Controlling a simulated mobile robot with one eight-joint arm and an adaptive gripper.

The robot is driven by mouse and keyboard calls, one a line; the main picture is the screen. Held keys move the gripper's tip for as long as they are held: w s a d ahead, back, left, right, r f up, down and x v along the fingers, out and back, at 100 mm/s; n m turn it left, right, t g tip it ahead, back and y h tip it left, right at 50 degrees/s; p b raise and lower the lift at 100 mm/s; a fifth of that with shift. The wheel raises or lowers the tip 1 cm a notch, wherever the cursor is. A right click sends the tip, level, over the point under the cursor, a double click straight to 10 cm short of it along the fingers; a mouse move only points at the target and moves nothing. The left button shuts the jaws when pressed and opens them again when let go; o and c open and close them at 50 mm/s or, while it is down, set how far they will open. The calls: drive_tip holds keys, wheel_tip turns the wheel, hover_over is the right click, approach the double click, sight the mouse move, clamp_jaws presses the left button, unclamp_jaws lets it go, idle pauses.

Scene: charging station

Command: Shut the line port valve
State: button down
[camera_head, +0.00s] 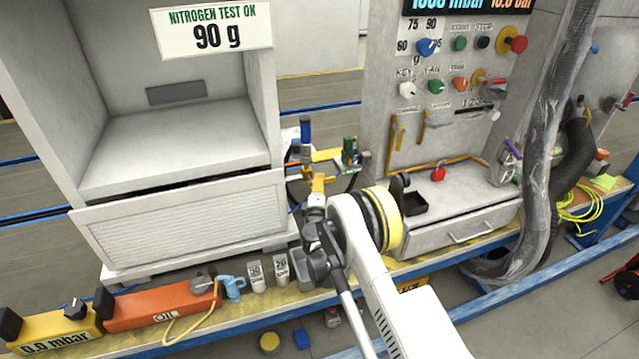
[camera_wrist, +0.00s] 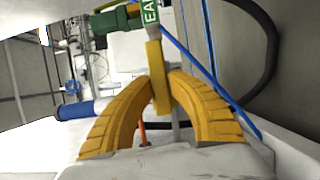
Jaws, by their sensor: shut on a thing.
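My gripper (camera_head: 317,183) reaches in to the valve assembly between the white cabinet and the control panel. In the wrist view, its curved yellow fingers (camera_wrist: 163,84) are closed around a flat yellow lever (camera_wrist: 154,62), which stands lengthwise between them. The lever sits beside a green fitting (camera_wrist: 118,20) with a green-and-white label, only partly readable. A blue handle (camera_wrist: 75,110) is at the left; it shows upright in the head view (camera_head: 305,131), near a green part (camera_head: 349,151). The valve body behind the lever is partly hidden by my fingers.
The white cabinet (camera_head: 180,225) stands left and the control panel (camera_head: 445,110) right, with a drawer unit (camera_head: 460,232) below it. An orange box (camera_head: 160,306) and yellow gauge box (camera_head: 62,330) line the front edge. A dark hose (camera_wrist: 268,50) curves close beside my gripper.

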drive_tip(key=c, duration=1.3)
unclamp_jaws()
drive_tip(key=s, duration=0.7)
drive_tip(key=shift+s+a, duration=0.2)
drive_tip(key=shift+a, duration=0.25)
